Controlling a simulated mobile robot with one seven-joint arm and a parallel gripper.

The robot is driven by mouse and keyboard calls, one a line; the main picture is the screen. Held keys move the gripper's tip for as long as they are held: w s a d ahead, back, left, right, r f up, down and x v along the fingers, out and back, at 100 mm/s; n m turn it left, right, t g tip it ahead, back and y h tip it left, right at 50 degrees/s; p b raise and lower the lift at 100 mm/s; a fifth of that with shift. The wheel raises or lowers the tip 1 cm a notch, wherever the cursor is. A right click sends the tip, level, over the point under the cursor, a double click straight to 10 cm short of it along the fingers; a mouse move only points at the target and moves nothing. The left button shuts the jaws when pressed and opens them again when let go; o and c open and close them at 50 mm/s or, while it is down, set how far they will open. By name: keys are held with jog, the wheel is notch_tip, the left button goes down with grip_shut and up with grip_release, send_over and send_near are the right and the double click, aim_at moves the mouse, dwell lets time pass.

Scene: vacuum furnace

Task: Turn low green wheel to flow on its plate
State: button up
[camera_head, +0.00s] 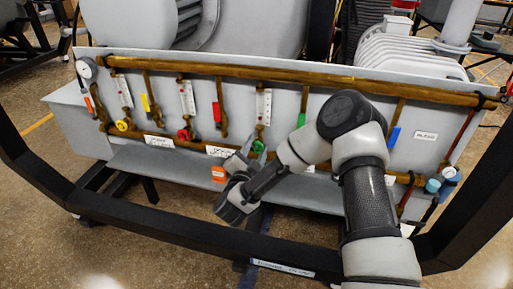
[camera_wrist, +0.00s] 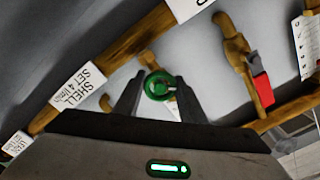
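The green wheel (camera_wrist: 158,86) sits on a brass fitting, between the fingers of my gripper (camera_wrist: 160,84) in the wrist view. The fingers are open, one on each side, with a small gap showing; I cannot tell whether they touch it. In the head view the green wheel (camera_head: 258,146) is low under a white flow gauge (camera_head: 263,106), and my gripper (camera_head: 240,160) is beside it, partly covering it. A white plate (camera_wrist: 80,85) reading "SHELL SET 4 l/min" is on the pipe. The gauge's float reading is too small to read.
Left of it are a red wheel (camera_head: 184,134) and a yellow wheel (camera_head: 123,125) under similar gauges. A red lever (camera_wrist: 262,88) is near my gripper in the wrist view. A black frame bar (camera_head: 180,224) crosses in front of the panel.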

jog(key=shift+n, duration=0.3)
jog(key=n, duration=0.2)
jog(key=shift+a+r+n, duration=0.1)
jog(key=shift+a+n, duration=0.05)
jog(key=shift+n, duration=0.25)
jog(key=n, duration=0.6)
jog(key=shift+b, duration=0.3)
jog(key=shift+f+n, duration=0.2)
jog(key=shift+n, duration=0.1)
jog(key=o, duration=1.1)
jog(key=shift+c, duration=0.2)
jog(key=shift+s, duration=0.1)
jog(key=p+v, duration=0.1)
jog(key=v, duration=1.6)
jog(key=shift+s, duration=0.2)
